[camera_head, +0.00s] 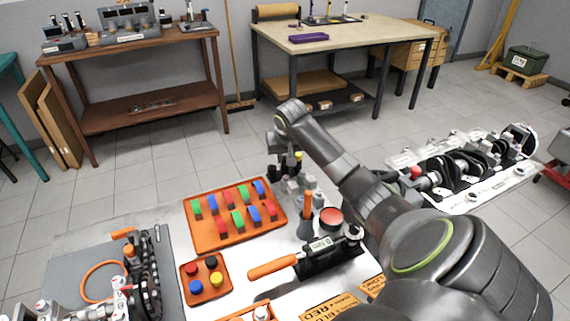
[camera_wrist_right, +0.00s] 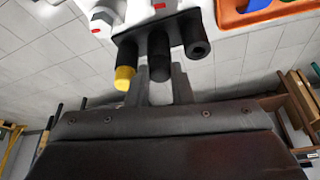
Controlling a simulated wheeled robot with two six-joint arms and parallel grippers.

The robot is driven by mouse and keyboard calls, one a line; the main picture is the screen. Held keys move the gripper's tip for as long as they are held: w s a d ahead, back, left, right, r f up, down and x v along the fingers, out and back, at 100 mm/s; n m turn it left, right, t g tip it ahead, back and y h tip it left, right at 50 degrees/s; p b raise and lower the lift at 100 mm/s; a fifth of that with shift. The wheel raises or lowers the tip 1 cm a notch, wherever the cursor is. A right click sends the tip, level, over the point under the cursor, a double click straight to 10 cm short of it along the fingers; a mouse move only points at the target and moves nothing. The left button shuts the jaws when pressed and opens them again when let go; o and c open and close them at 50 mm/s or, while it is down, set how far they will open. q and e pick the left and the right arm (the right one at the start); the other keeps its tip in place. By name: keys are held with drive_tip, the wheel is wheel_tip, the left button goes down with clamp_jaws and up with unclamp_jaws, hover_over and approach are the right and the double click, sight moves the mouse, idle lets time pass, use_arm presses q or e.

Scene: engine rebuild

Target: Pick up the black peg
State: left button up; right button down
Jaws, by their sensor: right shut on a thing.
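The black peg (camera_wrist_right: 159,52) is the middle of three dark cylinders in the right wrist view. It stands between a yellow-tipped cylinder (camera_wrist_right: 124,78) and another black one with a hollow end (camera_wrist_right: 197,48). My right gripper (camera_wrist_right: 161,76) is shut on the black peg, one finger on each side. In the head view my right gripper (camera_head: 284,163) is at the far edge of the light worktable, partly hidden by its own wrist. The peg's far end meets the dark holder (camera_wrist_right: 190,20); whether it is seated there I cannot tell. My left gripper is not in view.
An orange tray (camera_head: 233,243) with coloured blocks lies left of my right gripper. An orange-handled tool (camera_head: 273,267), a red button (camera_head: 331,217) and a small orange tray (camera_head: 206,296) are nearer. Engine parts (camera_head: 460,165) stand on the right behind my arm.

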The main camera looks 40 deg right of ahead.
drive_tip(key=shift+r, duration=0.1)
wheel_tip(320, 180, up, 10)
idle(0.4)
